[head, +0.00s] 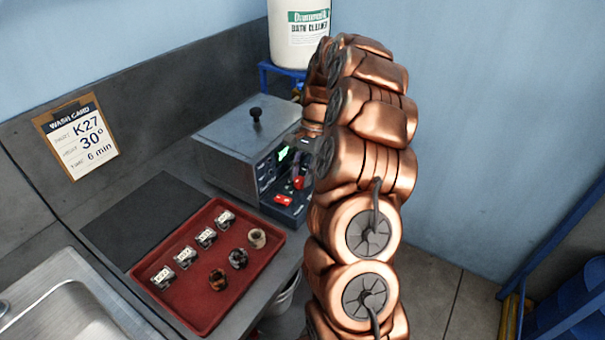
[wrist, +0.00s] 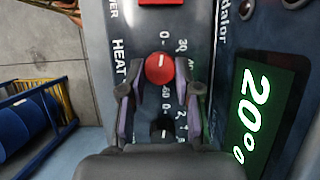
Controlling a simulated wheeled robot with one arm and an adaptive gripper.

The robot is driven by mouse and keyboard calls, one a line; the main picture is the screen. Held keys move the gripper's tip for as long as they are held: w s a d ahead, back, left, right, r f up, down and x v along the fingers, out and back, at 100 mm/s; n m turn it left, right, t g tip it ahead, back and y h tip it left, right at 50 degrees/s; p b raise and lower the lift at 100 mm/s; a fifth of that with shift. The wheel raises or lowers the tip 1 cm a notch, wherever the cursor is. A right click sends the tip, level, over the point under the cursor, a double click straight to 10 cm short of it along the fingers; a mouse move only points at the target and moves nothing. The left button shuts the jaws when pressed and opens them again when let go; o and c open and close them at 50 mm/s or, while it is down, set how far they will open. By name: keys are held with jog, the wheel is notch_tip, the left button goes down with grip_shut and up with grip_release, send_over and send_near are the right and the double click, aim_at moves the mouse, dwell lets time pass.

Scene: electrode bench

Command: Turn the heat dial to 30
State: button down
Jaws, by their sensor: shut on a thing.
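The heat dial is a round red knob (wrist: 160,68) beside the word HEAT on the dark front panel, with printed numbers around it. A small white mark shows on it; I cannot tell exactly which number it points at. My gripper (wrist: 160,88) is shut on this knob, one finger to each side. In the head view the red knob (head: 298,183) shows on the front of the grey bath unit (head: 235,140); my arm hides most of the gripper there. A green-lit display (wrist: 252,115) beside the dial shows digits starting with 20.
A red switch (head: 283,199) and a black knob (wrist: 162,128) flank the dial. A red tray (head: 205,315) with metal parts lies in front of the unit. A wash card (head: 77,135) reads K27, 30°, 6 min. A white cleaner jug (head: 298,45) stands behind.

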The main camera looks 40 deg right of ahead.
jog(key=shift+a+f+m+t+b, duration=0.1)
jog(key=shift+a+m+t+b, duration=0.2)
jog(key=shift+m+b, duration=0.35)
jog(key=m+t+b, duration=0.1)
jog(key=m, duration=0.2)
jog(key=shift+s, duration=0.1)
jog(key=m+t, duration=0.1)
jog(key=m, duration=0.2)
jog(key=shift+b, duration=0.3)
jog(key=shift+d+r+m+t, duration=0.2)
jog(key=shift+m+t, duration=0.1)
jog(key=shift+m, duration=0.05)
jog(key=c, duration=1)
grip_release()
jog(key=shift+o, duration=0.9)
jog(key=shift+f, duration=0.1)
jog(key=shift+a, duration=0.1)
